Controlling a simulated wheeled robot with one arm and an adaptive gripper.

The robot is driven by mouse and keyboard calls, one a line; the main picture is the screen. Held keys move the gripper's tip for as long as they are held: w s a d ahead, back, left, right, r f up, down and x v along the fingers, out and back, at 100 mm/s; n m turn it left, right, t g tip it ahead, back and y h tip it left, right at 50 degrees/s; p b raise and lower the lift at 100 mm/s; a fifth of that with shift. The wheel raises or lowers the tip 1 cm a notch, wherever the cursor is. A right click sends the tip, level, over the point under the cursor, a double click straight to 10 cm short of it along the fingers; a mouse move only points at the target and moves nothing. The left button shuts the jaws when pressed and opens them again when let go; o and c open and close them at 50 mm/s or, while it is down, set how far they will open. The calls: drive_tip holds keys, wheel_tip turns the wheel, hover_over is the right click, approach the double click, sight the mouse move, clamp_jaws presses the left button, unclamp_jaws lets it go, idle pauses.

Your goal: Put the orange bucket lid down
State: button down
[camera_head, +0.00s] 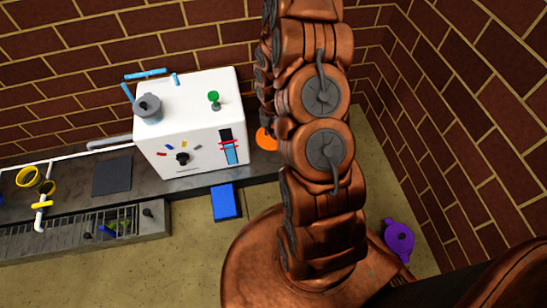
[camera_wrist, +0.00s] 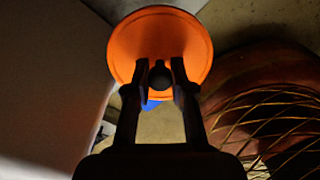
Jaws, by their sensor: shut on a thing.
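The orange bucket lid (camera_wrist: 160,35) is a round disc with a dark knob (camera_wrist: 160,76) at its middle. In the wrist view my gripper (camera_wrist: 160,72) has its two dark fingers shut on this knob, and the lid's orange face is toward the camera. In the head view only part of the orange lid (camera_head: 266,139) shows, just right of the white machine and partly behind my arm. My gripper is hidden there by the arm. I cannot tell how far the lid is from the counter.
A white box-shaped machine (camera_head: 190,120) stands on the dark counter (camera_head: 75,199) against the brick wall. A purple round object (camera_head: 399,240) lies on the floor at right. Bare floor shows in front of the counter.

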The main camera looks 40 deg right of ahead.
drive_tip(key=s+a+f+b, duration=0.1)
drive_tip(key=s+a+f, duration=0.5)
drive_tip(key=s+f, duration=0.65)
drive_tip(key=w+d+b, duration=0.1)
drive_tip(key=w+d, duration=0.1)
drive_tip(key=w, duration=0.2)
drive_tip(key=w+d+f+b, duration=0.1)
drive_tip(key=w+d+b, duration=0.1)
drive_tip(key=w, duration=0.3)
drive_tip(key=w+d+f+b, duration=0.1)
drive_tip(key=w+d, duration=0.3)
drive_tip(key=w, duration=0.1)
drive_tip(key=shift+w+d+b, duration=0.1)
drive_tip(key=shift+b, duration=0.2)
drive_tip(key=shift+f+b, duration=1)
drive_tip(key=shift+f, duration=0.8)
drive_tip(key=c, duration=1)
unclamp_jaws()
drive_tip(key=shift+r, duration=0.1)
